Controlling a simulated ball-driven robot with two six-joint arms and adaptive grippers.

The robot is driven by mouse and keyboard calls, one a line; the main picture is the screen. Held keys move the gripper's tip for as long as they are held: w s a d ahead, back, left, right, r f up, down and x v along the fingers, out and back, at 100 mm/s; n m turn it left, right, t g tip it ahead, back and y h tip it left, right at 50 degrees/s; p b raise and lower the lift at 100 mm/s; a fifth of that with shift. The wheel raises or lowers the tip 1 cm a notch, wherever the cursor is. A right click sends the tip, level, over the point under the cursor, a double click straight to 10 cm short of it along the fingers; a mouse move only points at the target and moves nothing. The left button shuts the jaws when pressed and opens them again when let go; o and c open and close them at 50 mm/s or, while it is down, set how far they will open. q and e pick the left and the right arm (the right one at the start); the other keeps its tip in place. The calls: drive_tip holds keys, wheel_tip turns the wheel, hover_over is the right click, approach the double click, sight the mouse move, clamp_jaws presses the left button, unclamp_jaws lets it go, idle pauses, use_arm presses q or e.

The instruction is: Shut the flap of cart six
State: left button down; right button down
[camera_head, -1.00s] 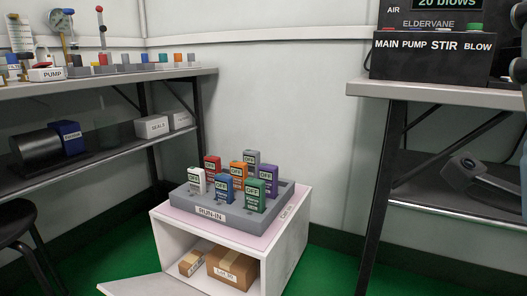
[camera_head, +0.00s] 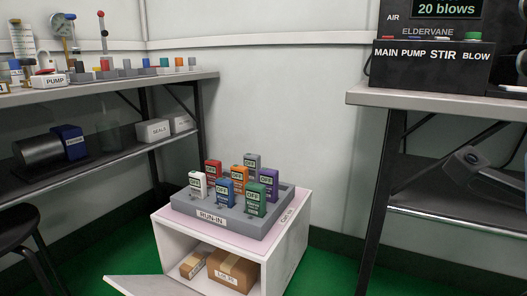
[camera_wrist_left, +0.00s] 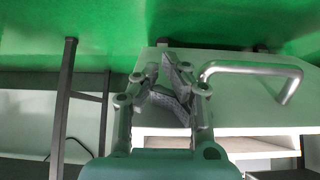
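A white cart (camera_head: 287,262) with a pale pink top stands on the green floor in the head view. Lettering on its top edge is too small to read. Its flap (camera_head: 145,288) hangs open at the lower left, partly cut off by the picture's edge. In the left wrist view, my left gripper (camera_wrist_left: 165,68) is over a white panel (camera_wrist_left: 245,105) with a silver bar handle (camera_wrist_left: 258,66). Its fingers are beside the handle's left end; contact and finger gap are unclear. I cannot tell whether this panel is the flap. My right gripper is not seen.
A grey RUN-IN rack (camera_head: 214,218) with several coloured testers stands on the cart, with brown boxes (camera_head: 232,270) inside. A shelf bench (camera_head: 110,88) and dark stool (camera_head: 18,222) are left. Another bench (camera_head: 430,98) is right, with a dark grey shape (camera_head: 485,172) beneath.

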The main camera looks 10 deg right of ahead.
use_arm(q)
drive_tip(key=shift+w+d+r, duration=0.2)
drive_tip(key=shift+w+r, duration=0.1)
drive_tip(key=shift+r, duration=0.15)
drive_tip(key=shift+w+d+r+p, duration=0.3)
drive_tip(key=shift+w+d+r, duration=0.15)
drive_tip(key=shift+w+r, duration=0.2)
drive_tip(key=shift+w+d+r+p, duration=0.3)
drive_tip(key=shift+w+d+r, duration=0.2)
drive_tip(key=shift+r, duration=0.15)
drive_tip(key=shift+w+r, duration=0.1)
